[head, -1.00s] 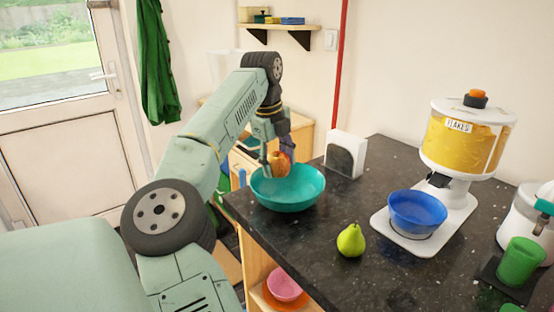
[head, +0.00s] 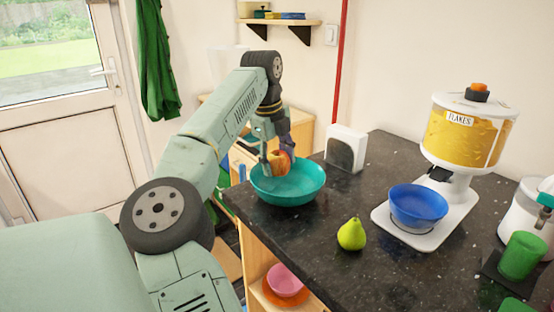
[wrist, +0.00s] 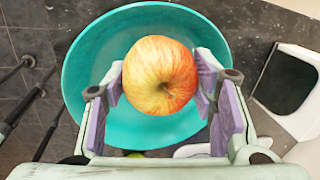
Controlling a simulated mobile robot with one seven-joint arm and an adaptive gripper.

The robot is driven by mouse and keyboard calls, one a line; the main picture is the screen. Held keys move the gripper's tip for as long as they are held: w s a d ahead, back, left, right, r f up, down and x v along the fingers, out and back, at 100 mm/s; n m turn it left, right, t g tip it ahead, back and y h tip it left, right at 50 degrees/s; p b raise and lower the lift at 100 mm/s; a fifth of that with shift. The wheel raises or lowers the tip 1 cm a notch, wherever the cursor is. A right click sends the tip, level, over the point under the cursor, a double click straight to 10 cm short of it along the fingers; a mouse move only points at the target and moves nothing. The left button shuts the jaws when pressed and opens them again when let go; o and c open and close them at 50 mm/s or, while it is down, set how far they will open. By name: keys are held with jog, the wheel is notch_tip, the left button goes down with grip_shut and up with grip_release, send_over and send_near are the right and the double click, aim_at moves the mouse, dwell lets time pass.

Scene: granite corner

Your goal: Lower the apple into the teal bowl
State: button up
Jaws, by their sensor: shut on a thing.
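The red-yellow apple (head: 279,161) is between the fingers of my gripper (head: 276,155), over the teal bowl (head: 305,186). In the wrist view the apple (wrist: 160,75) sits between the purple finger pads of my gripper (wrist: 160,88), which is shut on it. The teal bowl (wrist: 90,60) spreads out around and behind the apple in that view. In the head view the apple's lower part is at about the height of the bowl's rim. I cannot tell whether it touches the bowl. The bowl stands on the dark counter near its left corner.
A green pear (head: 351,234) lies on the counter (head: 310,240) in front of the bowl. A white box-like holder (head: 345,148) stands behind it. A blue bowl (head: 418,206) sits under the flakes dispenser (head: 467,130) at right. A green cup (head: 521,257) is at far right.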

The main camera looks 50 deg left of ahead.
aim_at(275, 155)
jog(key=shift+f+b, duration=0.7)
jog(key=shift+f, duration=0.35)
dwell(0.5)
jog(key=o, duration=1.3)
jog(key=shift+r, duration=0.15)
jog(key=r, duration=0.2)
jog(key=s+r, duration=0.1)
jog(key=r, duration=0.4)
jog(key=shift+s+d+r, duration=0.1)
jog(key=shift+s, duration=0.15)
